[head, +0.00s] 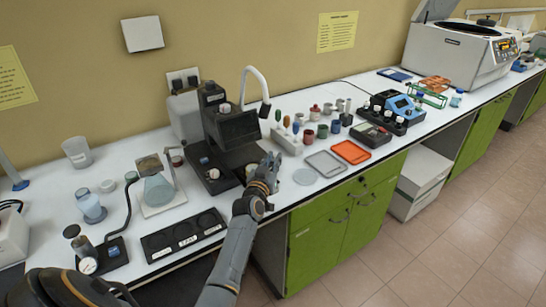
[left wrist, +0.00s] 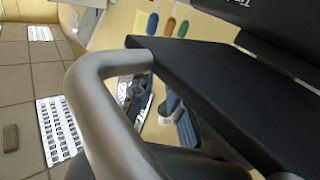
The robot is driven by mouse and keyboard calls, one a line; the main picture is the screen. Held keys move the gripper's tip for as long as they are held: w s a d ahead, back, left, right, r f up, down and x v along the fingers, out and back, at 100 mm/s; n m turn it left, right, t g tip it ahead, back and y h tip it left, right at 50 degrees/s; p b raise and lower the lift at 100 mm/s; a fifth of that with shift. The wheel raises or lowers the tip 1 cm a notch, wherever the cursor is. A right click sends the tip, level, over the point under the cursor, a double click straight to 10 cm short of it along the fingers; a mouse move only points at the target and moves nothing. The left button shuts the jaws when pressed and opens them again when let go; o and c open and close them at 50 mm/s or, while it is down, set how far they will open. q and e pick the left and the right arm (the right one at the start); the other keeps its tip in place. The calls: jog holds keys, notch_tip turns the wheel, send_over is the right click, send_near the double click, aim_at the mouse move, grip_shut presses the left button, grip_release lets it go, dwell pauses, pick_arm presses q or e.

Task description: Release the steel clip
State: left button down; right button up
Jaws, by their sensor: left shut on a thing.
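My left gripper (head: 270,160) is at the front right of the black instrument (head: 233,128), near the bench's front edge. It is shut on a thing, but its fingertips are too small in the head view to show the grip. In the left wrist view a bent grey metal piece (left wrist: 84,82) fills the near left, beside a black slab (left wrist: 215,95). It looks like the steel clip, though most of its shape is cut off or hidden. I cannot tell whether it touches the slab. My right gripper is not in view.
An orange tray (head: 351,152) and a grey tray (head: 325,164) lie right of the gripper. A rack with coloured handles (head: 287,141) stands behind them. A black three-well block (head: 184,236) and a flask (head: 158,190) are to the left. The floor in front is clear.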

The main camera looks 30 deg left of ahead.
pick_arm(q)
jog(key=shift+w+r+n+y+p, duration=0.15)
jog(key=shift+r+n+y+p, duration=0.15)
jog(key=shift+y+p, duration=0.25)
jog(key=shift+w+f+n+g+y+p, duration=0.1)
jog(key=shift+f+n+g+y+p, duration=0.15)
jog(key=shift+n+g+y+p, duration=0.35)
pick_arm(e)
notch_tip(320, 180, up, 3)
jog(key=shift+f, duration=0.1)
pick_arm(q)
jog(key=shift+b, duration=0.3)
jog(key=c, duration=1.3)
grip_release()
jog(key=shift+c, duration=0.2)
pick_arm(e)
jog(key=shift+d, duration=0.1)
pick_arm(q)
notch_tip(320, 180, up, 10)
jog(key=shift+f, duration=0.1)
